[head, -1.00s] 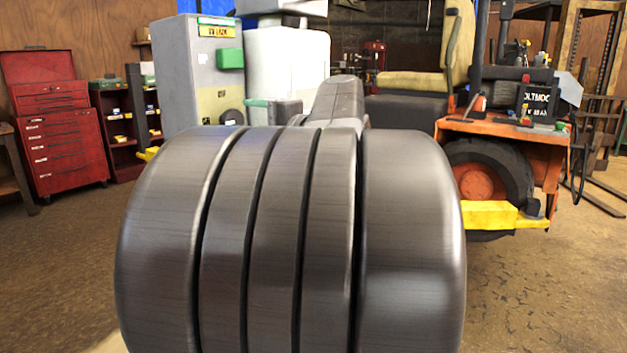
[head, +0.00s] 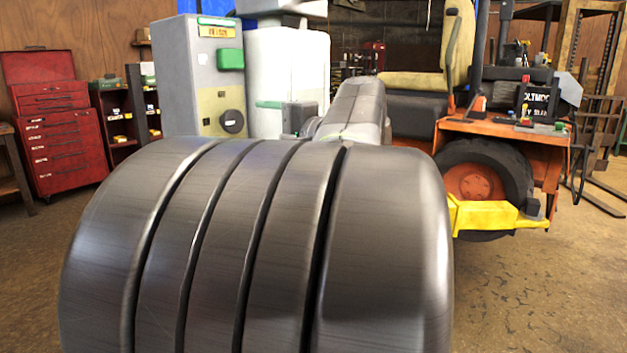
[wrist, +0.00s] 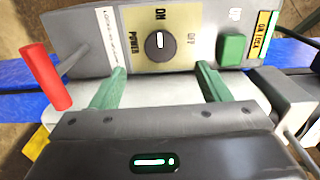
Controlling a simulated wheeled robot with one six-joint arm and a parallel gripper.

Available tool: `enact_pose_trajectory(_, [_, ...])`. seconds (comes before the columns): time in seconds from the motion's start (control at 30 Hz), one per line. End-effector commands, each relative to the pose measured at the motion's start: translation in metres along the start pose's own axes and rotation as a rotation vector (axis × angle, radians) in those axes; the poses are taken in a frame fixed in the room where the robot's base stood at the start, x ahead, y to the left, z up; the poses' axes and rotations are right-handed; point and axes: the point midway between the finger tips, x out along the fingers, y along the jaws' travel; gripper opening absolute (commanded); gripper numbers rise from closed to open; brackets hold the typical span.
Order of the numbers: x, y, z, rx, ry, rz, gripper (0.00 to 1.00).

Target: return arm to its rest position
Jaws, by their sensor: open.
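My gripper (wrist: 162,70) shows in the wrist view with its two green fingers spread wide and nothing between them. The grey control panel (wrist: 100,40) lies beyond the fingertips. Its round dark power knob (wrist: 158,44) sits between the fingers in the picture, its white mark pointing toward "ON". Whether a finger touches the panel cannot be told. In the head view my large dark ribbed arm link fills the lower middle. A small green finger part shows beyond it, in front of the white body near the grey cabinet (head: 182,85). Most of my gripper is hidden there.
A green button (wrist: 232,49) and a small yellow label (wrist: 268,33) are on the panel's right. A red lever (wrist: 46,76) stands at left. Floor at left is open.

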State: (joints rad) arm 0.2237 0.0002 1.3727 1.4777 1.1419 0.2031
Motion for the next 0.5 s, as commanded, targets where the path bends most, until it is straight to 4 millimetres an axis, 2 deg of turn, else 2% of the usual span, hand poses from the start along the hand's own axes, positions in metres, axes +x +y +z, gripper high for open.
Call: enact_pose_trajectory(0.5, [0.084,0.0,0.001,0.002,-0.004,-0.001,0.7])
